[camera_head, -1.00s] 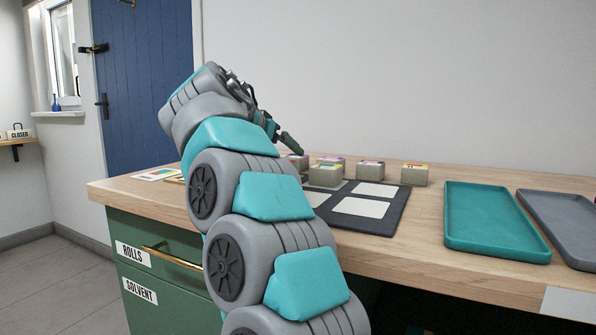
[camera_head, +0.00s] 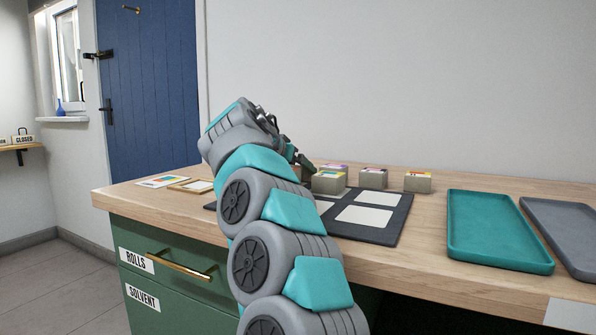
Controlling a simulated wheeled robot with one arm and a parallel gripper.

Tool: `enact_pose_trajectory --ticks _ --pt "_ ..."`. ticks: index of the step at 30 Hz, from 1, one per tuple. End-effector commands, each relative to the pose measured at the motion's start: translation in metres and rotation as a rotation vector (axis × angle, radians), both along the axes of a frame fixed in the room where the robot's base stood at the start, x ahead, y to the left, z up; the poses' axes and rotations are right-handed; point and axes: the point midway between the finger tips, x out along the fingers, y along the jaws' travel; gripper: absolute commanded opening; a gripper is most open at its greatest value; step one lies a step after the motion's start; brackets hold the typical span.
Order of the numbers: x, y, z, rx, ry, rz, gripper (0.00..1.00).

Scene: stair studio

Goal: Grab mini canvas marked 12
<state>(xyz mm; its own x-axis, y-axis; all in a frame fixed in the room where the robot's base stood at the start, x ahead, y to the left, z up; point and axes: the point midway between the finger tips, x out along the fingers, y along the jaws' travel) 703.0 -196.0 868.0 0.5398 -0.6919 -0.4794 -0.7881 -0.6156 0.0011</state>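Several small block-shaped mini canvases with coloured tops stand on the wooden worktop around a dark mat. One canvas (camera_head: 328,183) stands at the mat's back edge, with others behind it (camera_head: 373,178) and to the right (camera_head: 417,182). No number can be read on any of them, so I cannot tell which is 12. My gripper (camera_head: 303,162) is over the back of the worktop, just left of the canvases. It is small and partly hidden by my arm; I cannot tell its opening or whether it touches a canvas.
The dark mat (camera_head: 398,216) with pale squares lies in the middle of the worktop (camera_head: 420,262). A teal tray (camera_head: 497,232) and a grey tray (camera_head: 566,229) lie at the right. A framed piece (camera_head: 190,185) and a colourful sheet (camera_head: 163,181) lie at the left.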

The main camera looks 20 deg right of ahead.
Motion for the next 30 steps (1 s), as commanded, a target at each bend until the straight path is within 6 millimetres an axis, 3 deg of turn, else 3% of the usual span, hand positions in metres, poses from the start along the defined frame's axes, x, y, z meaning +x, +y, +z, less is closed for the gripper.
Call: enact_pose_trajectory --ticks 2,20,30 --pt "0.0 -0.0001 0.0001 0.0 0.0 0.0 0.83" --pt "-0.0001 0.0 0.0005 0.001 -0.001 0.0 0.16" --pt "-0.0001 -0.0002 0.0029 0.0 -0.001 0.0 0.15"
